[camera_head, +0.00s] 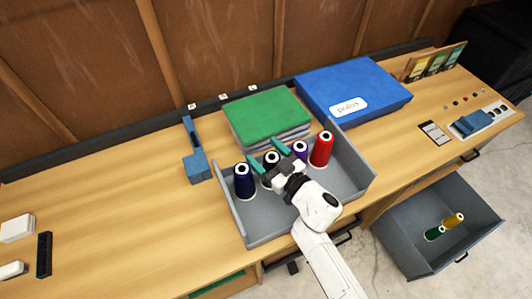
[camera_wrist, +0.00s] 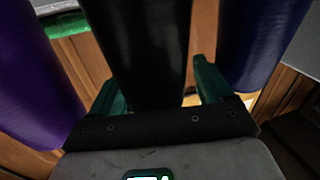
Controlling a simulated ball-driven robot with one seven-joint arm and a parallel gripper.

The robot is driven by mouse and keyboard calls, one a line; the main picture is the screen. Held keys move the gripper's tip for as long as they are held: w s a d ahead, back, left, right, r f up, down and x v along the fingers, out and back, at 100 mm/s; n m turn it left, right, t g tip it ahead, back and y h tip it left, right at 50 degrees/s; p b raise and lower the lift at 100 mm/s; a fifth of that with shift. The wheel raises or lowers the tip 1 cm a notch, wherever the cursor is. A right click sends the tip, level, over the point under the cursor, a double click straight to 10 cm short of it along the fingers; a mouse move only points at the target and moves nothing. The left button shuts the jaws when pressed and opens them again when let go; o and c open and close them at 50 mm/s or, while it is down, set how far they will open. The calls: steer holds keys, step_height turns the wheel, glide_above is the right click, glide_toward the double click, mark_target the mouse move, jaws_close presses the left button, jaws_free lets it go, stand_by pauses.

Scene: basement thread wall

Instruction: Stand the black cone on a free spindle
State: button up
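The black cone (camera_head: 270,158) stands in a grey tray (camera_head: 262,232) on the bench, between a navy cone (camera_head: 244,182) and a purple cone (camera_head: 299,150). My gripper (camera_head: 268,155) reaches over the tray with its green fingers on either side of the black cone. In the wrist view the black cone (camera_wrist: 150,50) lies between the two fingers (camera_wrist: 160,92); a narrow gap seems to show on the right, and the left finger is close to or touching it. The gripper looks open around it. I cannot make out a free spindle in either view.
A red cone (camera_head: 322,150) stands right of the purple one. Green folded cloth (camera_head: 265,117) and a blue box (camera_head: 355,88) lie behind the tray. A blue stand (camera_head: 195,160) is at left. An open drawer (camera_head: 410,240) holds green and yellow cones. The bench's left is mostly clear.

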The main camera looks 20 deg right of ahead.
step_height(320, 180, up, 3)
steer(key=shift+r+p, duration=0.1)
steer(key=shift+p, duration=0.9)
steer(key=s+r+p, duration=0.1)
steer(key=s+r, duration=0.2)
steer(key=s, duration=0.1)
steer(key=s+r+p, duration=0.1)
steer(key=s+r, duration=0.2)
steer(key=s, duration=0.2)
steer(key=s+r+p, duration=0.1)
steer(key=s+r, duration=0.2)
steer(key=s, duration=0.2)
steer(key=shift+r, duration=0.35)
steer(key=shift+d, duration=0.15)
